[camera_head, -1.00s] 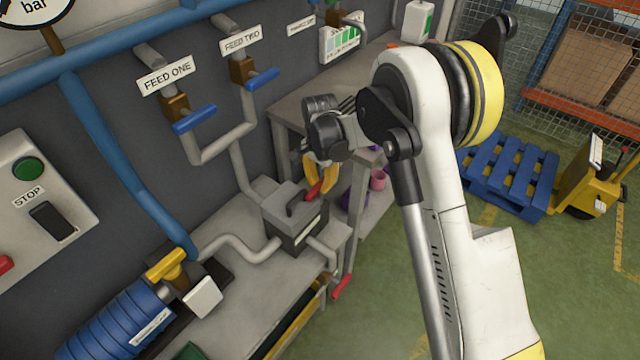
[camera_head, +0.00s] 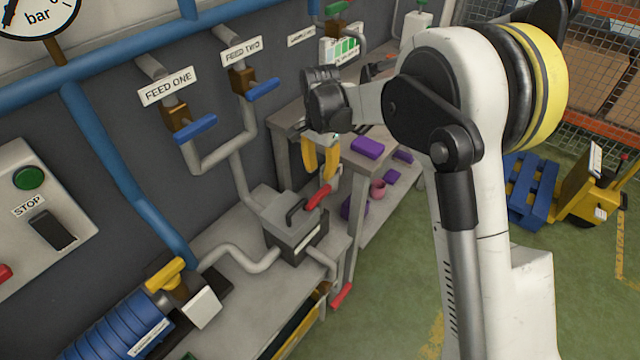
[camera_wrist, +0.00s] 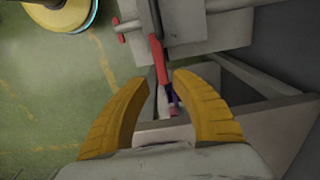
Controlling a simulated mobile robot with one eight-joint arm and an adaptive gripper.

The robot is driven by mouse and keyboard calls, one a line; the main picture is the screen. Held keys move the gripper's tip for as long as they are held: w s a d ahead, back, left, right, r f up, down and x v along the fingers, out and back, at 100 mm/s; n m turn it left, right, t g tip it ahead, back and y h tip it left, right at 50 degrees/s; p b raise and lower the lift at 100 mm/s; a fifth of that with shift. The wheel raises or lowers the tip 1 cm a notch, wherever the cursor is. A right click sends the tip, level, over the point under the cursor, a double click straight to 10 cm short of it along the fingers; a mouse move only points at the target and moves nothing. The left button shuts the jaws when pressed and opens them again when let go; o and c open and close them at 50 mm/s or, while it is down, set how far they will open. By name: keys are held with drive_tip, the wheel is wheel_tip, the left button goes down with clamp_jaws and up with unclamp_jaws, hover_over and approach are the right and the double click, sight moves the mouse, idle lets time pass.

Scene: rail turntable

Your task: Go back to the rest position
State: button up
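My gripper (camera_head: 321,158) has yellow fingers and hangs in front of the grey wall, above and behind a grey box with a black handle (camera_head: 295,225). In the wrist view my gripper (camera_wrist: 160,85) has its two fingers spread apart with nothing between them. A red lever (camera_head: 319,197) sticks up at the right of the box, below the fingers and apart from them in the head view. The red lever also shows in the wrist view (camera_wrist: 158,60), beyond the fingertips. My arm hides part of the floor and shelving.
Two blue-handled valves, feed one (camera_head: 195,129) and feed two (camera_head: 262,88), are on the wall at left. A table with a purple block (camera_head: 367,147) stands behind my gripper. A blue pallet (camera_head: 533,185) and a yellow pallet truck (camera_head: 590,190) are at right. Green floor is open in front.

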drive_tip(key=shift+r, duration=1.3)
drive_tip(key=s+d+r+n+t, duration=0.3)
drive_tip(key=s+d+r+n, duration=0.1)
drive_tip(key=s+d+r, duration=0.8)
drive_tip(key=s+d+n+t, duration=0.2)
drive_tip(key=s+d, duration=0.1)
drive_tip(key=s, duration=0.4)
drive_tip(key=s+d+n+t, duration=0.1)
drive_tip(key=s+d+t, duration=0.1)
drive_tip(key=s, duration=0.6)
drive_tip(key=shift+s+d+f+n, duration=0.15)
drive_tip(key=shift+d+f+n, duration=0.25)
drive_tip(key=shift+d, duration=0.25)
